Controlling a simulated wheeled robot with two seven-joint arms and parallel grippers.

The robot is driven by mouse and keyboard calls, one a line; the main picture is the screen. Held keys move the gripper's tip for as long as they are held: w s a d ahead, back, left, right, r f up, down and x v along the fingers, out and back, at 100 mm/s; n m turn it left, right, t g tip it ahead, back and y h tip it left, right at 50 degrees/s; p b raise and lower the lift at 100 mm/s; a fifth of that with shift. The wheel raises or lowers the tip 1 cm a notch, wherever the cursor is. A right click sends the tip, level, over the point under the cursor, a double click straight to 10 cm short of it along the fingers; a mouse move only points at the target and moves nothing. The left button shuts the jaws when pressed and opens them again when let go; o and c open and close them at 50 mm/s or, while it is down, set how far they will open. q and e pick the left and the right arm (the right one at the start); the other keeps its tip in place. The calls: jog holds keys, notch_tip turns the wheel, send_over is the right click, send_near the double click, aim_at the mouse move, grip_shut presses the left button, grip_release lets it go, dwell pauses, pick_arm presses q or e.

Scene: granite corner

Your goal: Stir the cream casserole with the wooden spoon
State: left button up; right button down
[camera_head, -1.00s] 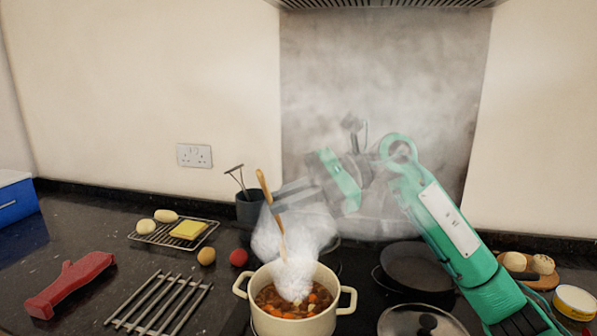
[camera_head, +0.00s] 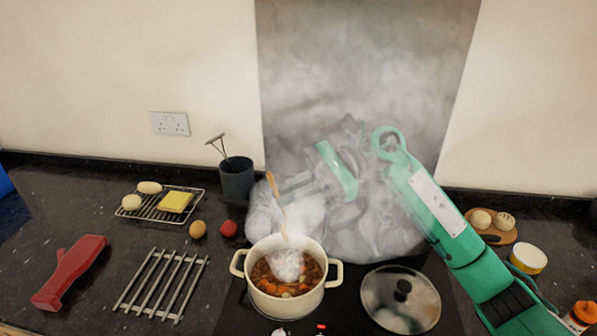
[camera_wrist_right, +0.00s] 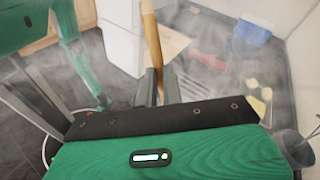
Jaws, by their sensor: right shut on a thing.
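The cream casserole (camera_head: 325,283) stands on the dark hob in the head view, holding a brown stew with orange and pale pieces. White steam rises over it and hides part of the stew. My right gripper (camera_head: 279,188) is above the pot and shut on the wooden spoon (camera_head: 270,181). The spoon is nearly upright, with its lower part reaching down into the steam over the stew; its tip is hidden. In the right wrist view the spoon handle (camera_wrist_right: 151,40) passes between the fingers (camera_wrist_right: 153,85). My left gripper does not show in the head view.
A glass lid (camera_head: 380,290) lies right of the pot. A metal trivet (camera_head: 160,285) and a red object (camera_head: 72,270) lie left. A dark utensil pot (camera_head: 237,180), a wire rack (camera_head: 150,213) with food and two small balls stand behind. Steam hides the area behind the casserole.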

pick_arm(q)
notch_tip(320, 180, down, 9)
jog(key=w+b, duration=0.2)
jog(key=b, duration=0.8)
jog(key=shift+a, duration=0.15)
pick_arm(e)
notch_tip(320, 180, down, 14)
jog(key=shift+f, duration=0.2)
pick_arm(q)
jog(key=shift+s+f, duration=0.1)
pick_arm(e)
jog(key=shift+s, duration=0.1)
